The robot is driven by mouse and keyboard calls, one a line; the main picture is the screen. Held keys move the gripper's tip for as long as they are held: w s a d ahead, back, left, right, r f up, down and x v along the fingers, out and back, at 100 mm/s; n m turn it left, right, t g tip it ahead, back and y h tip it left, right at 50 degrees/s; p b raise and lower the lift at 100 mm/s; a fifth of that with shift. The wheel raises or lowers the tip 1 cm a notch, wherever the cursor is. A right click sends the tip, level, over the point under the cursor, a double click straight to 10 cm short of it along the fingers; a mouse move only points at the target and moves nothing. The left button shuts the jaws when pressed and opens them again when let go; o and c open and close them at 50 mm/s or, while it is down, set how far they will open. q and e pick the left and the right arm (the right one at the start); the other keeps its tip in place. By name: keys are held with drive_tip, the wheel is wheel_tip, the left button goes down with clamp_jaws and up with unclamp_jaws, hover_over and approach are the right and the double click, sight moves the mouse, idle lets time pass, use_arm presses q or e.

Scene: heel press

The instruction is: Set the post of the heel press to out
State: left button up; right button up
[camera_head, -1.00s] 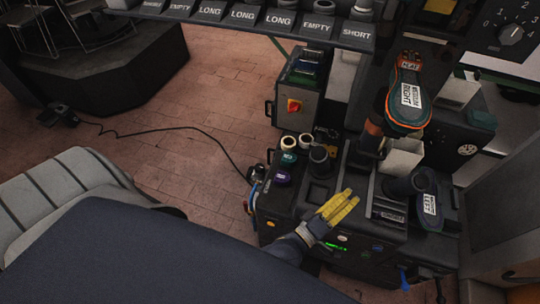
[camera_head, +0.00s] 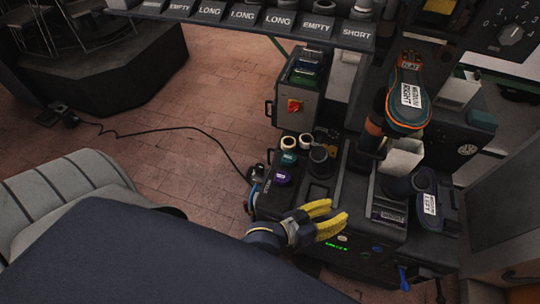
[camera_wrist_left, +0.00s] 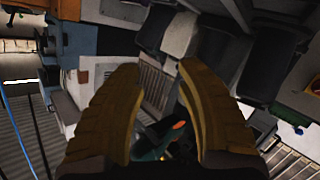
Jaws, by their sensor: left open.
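The dark heel press (camera_head: 335,170) stands right of centre in the head view. An upright dark post with an orange band (camera_head: 374,127) rises there beside a shoe form labelled RIGHT (camera_head: 408,95). A second form labelled LEFT (camera_head: 430,203) lies lower, beside a dark cylinder (camera_head: 402,187). I cannot tell which part is the task's post. My left gripper (camera_head: 338,211) is open and empty, over the press's front near a green lit display (camera_head: 336,246). Its yellow fingers also show apart in the left wrist view (camera_wrist_left: 163,75). My right gripper is not visible.
Several small cylinders (camera_head: 289,143) stand on the press's left part. A grey box with a red switch (camera_head: 295,106) is behind them. A labelled rack (camera_head: 245,17) crosses the top. A black cable (camera_head: 190,131) lies on the open brick floor (camera_head: 170,90).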

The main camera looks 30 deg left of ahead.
use_arm(q)
drive_tip(key=s+a+f+m+g+y, duration=0.2)
drive_tip(key=s+a+f+y, duration=0.1)
drive_tip(key=a, duration=0.6)
drive_tip(key=s+a+f+m+g+y, duration=0.2)
drive_tip(key=a+f+y, duration=0.3)
drive_tip(key=a+f, duration=0.3)
drive_tip(key=shift+s+a+g, duration=0.3)
drive_tip(key=shift+s+a, duration=0.1)
drive_tip(key=shift+a, duration=0.1)
